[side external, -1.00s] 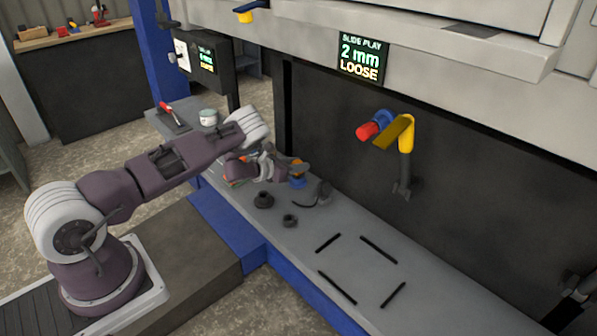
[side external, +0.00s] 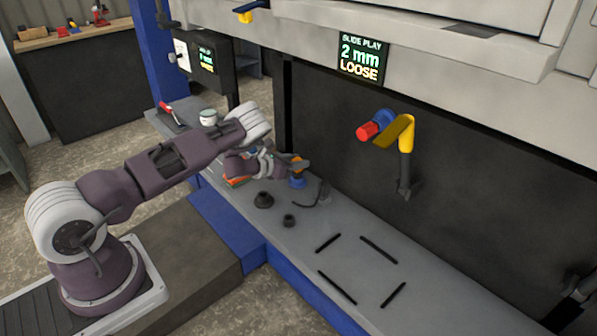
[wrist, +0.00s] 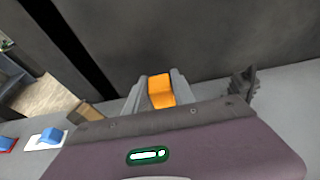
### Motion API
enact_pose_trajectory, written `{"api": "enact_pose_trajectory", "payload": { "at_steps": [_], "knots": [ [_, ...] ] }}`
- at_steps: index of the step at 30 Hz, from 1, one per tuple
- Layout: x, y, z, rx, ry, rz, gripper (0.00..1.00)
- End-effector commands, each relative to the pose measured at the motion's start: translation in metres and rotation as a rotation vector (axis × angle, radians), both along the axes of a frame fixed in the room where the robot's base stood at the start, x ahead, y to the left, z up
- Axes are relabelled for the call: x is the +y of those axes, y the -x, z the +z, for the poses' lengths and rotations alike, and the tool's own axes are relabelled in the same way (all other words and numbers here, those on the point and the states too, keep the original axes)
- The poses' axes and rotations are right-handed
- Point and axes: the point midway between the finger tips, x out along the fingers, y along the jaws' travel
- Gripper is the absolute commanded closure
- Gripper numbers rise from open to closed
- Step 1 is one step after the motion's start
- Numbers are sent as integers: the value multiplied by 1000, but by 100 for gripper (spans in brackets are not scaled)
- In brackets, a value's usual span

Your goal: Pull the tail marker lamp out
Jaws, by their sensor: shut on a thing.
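An orange block-shaped piece, apparently the lamp (wrist: 161,91), sits between the two grey fingers of my gripper (wrist: 157,88) in the wrist view. My gripper is shut on it. In the side view my gripper (side external: 298,165) is low over the far left part of the grey bench, and the orange piece shows at its fingertips. I cannot tell whether the two are joined or apart.
The grey bench (side external: 330,222) holds dark round parts (side external: 263,200), a dark curved part (side external: 318,197) and black strips. A red-tipped part (side external: 367,131) and a yellow bracket (side external: 406,135) stick out from the dark wall. A display (side external: 360,60) reads "2 mm LOOSE".

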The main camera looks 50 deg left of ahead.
Motion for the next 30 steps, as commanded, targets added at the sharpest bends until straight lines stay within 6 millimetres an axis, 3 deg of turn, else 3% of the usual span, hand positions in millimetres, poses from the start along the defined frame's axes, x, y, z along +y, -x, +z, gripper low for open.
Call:
{"api": "enact_pose_trajectory", "payload": {
  "at_steps": [30],
  "knots": [
    [0, -1, 61, -2, -1, -1, 100]
  ]
}}
